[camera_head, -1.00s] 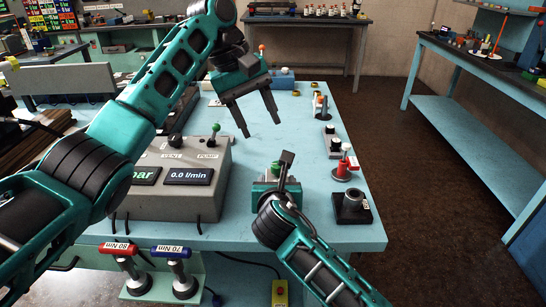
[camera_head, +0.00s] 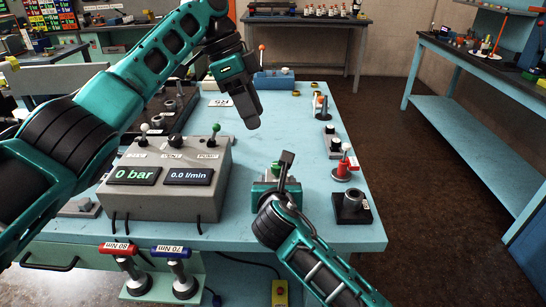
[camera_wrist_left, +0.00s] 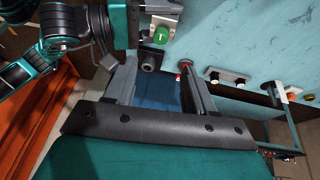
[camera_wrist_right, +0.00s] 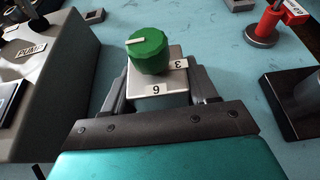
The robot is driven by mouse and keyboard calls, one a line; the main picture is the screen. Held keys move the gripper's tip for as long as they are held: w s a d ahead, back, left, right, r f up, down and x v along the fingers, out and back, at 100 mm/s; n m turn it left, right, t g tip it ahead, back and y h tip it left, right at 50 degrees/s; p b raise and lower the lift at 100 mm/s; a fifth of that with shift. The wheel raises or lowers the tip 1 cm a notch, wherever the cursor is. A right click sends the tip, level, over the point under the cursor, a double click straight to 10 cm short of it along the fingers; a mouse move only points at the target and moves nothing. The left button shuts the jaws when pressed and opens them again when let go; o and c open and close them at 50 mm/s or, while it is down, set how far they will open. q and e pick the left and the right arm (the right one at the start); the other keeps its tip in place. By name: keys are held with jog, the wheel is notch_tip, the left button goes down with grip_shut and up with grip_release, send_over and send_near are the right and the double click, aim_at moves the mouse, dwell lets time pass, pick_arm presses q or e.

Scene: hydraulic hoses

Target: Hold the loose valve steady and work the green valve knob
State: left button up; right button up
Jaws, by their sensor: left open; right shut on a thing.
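My right gripper (camera_wrist_right: 160,92) is shut on the block's sides, below the knob. In the head view the knob (camera_head: 275,169) is partly hidden by my right gripper. My left gripper (camera_head: 251,121) is open and empty, its fingers pointing down, above and behind the valve and apart from it. In the left wrist view the green knob (camera_wrist_left: 161,35) lies beyond the left fingertips, near the top.
A grey pump box (camera_head: 166,190) with levers and displays reading 0 bar and 0.0 l/min stands left of the valve. A red stand (camera_head: 346,167) and a black holder (camera_head: 351,207) stand to its right.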

aim_at(276, 164)
pick_arm(q)
jog(key=d+f+m, duration=0.1)
jog(key=f, duration=0.2)
jog(key=d+f+m, duration=0.1)
jog(key=f, duration=0.3)
jog(key=s+d+f+m, duration=0.1)
jog(key=d+f, duration=0.1)
jog(key=f, duration=0.2)
jog(key=shift+d, duration=0.1)
grip_shut()
dwell(0.6)
